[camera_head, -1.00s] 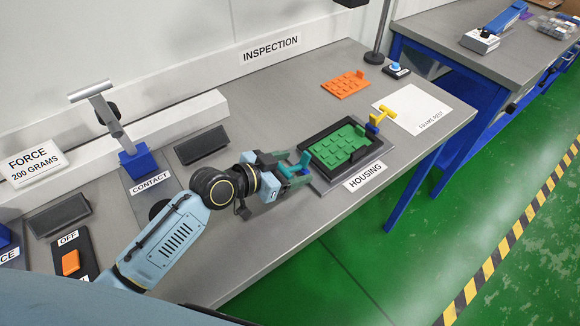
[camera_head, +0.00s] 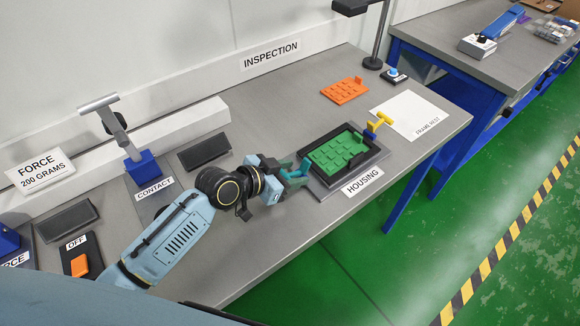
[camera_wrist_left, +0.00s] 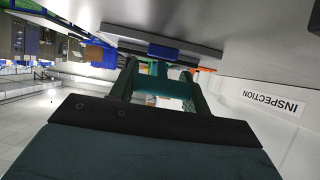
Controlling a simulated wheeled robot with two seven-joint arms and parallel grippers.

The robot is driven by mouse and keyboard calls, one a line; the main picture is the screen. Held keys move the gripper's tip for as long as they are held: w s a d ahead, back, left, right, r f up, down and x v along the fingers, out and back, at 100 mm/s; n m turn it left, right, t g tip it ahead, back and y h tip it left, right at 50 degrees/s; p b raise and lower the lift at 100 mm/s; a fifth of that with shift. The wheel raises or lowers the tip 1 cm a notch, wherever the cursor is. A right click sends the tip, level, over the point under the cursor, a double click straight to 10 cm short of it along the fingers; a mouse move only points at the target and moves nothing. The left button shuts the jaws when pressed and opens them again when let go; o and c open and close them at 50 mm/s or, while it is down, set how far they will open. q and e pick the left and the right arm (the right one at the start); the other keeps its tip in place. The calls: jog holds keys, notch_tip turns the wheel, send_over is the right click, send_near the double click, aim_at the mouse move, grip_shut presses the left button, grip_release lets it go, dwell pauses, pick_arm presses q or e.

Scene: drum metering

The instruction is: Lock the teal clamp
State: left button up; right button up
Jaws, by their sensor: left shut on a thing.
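The teal clamp (camera_head: 304,166) is at the left side of the black housing (camera_head: 375,152), mostly covered by my fingers in the head view. My left gripper (camera_head: 297,174) reaches it from the left and is shut on its teal handle. In the left wrist view the teal handle (camera_wrist_left: 164,86) lies between the two fingers of my gripper (camera_wrist_left: 163,75). The clamp's exact angle is hard to tell. A green studded plate (camera_head: 338,150) lies in the housing. My right gripper is not in view.
A yellow clamp (camera_head: 383,119) with a blue base stands at the housing's far right corner. An orange studded plate (camera_head: 344,90) and a white sheet (camera_head: 411,115) lie behind. The contact stand (camera_head: 142,165) is at left. The table's front edge runs close by the housing.

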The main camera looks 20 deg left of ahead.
aim_at(305, 164)
pick_arm(q)
jog(key=g+y+p, duration=0.1)
jog(key=p, duration=0.3)
jog(key=w+d+r+g+y+p, duration=0.1)
jog(key=g+p, duration=0.1)
jog(key=p, duration=0.3)
jog(key=r+g+y+p, duration=0.1)
jog(key=g+y+p, duration=0.1)
jog(key=p, duration=0.2)
jog(key=shift+w+d+r, duration=0.15)
jog(key=shift+w+r, duration=0.05)
jog(key=shift+w, duration=0.15)
jog(key=shift+w+d+g+y+p, duration=0.15)
jog(key=shift+g+y+p, duration=0.15)
jog(key=shift+g+p, duration=0.2)
jog(key=shift+w+d+f+g+y, duration=0.15)
jog(key=shift+w+d+g+y, duration=0.1)
jog(key=shift+g+y, duration=0.4)
jog(key=shift+w+d+f+g+y+b, duration=0.1)
jog(key=shift+w+g+y+b, duration=0.2)
jog(key=shift+g, duration=0.35)
jog(key=shift+w+d+g+y+b, duration=0.1)
jog(key=shift+d+g+y+b, duration=0.05)
jog(key=shift+g+y+b, duration=0.6)
jog(key=shift+o, duration=0.2)
jog(key=shift+c, duration=0.2)
jog(key=o, duration=1)
jog(key=shift+d, duration=0.1)
